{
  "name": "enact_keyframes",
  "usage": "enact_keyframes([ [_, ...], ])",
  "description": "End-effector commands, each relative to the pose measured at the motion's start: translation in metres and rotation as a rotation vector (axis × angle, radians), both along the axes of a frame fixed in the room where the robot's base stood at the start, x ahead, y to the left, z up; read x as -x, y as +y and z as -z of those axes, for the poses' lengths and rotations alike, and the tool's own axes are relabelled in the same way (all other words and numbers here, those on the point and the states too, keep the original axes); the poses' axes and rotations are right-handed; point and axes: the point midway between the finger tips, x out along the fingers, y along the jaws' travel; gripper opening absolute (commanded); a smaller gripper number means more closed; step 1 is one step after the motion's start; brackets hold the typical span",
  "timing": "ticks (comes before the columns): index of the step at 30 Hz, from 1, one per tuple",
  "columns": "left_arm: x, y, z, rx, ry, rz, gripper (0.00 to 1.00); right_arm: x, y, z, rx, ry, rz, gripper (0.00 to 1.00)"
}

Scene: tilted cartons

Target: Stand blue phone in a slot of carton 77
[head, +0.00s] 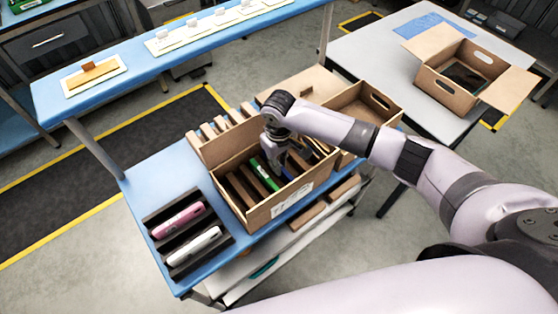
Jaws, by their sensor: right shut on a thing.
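An open brown carton (257,216) with dark slots between brown dividers stands on the blue table. A pale label on its front wall is too small to read, so I cannot confirm that it is carton 77. My right gripper (276,161) points down into this carton and is shut on the blue phone (287,174). Only a small blue part shows below the fingers, and whether its lower end is within a slot is hidden. A green phone (264,174) stands in the carton just left of my gripper. My left gripper is not in view.
A black rack (188,235) at the table's front left holds a pink phone (178,220) and a white phone (194,246). A second brown carton (371,101) stands close behind, with open flaps. Another open carton (447,91) is on the white table at right.

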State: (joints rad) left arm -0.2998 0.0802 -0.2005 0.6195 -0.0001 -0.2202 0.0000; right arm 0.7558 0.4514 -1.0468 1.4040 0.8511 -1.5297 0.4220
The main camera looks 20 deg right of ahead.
Motion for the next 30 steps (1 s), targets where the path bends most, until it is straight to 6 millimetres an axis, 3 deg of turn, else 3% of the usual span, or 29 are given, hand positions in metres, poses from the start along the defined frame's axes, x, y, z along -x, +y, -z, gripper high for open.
enact_keyframes([
  [30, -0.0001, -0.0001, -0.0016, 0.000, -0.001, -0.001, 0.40, 0.0001, 0.0000, 0.0053, 0.000, 0.001, 0.001, 0.00],
])
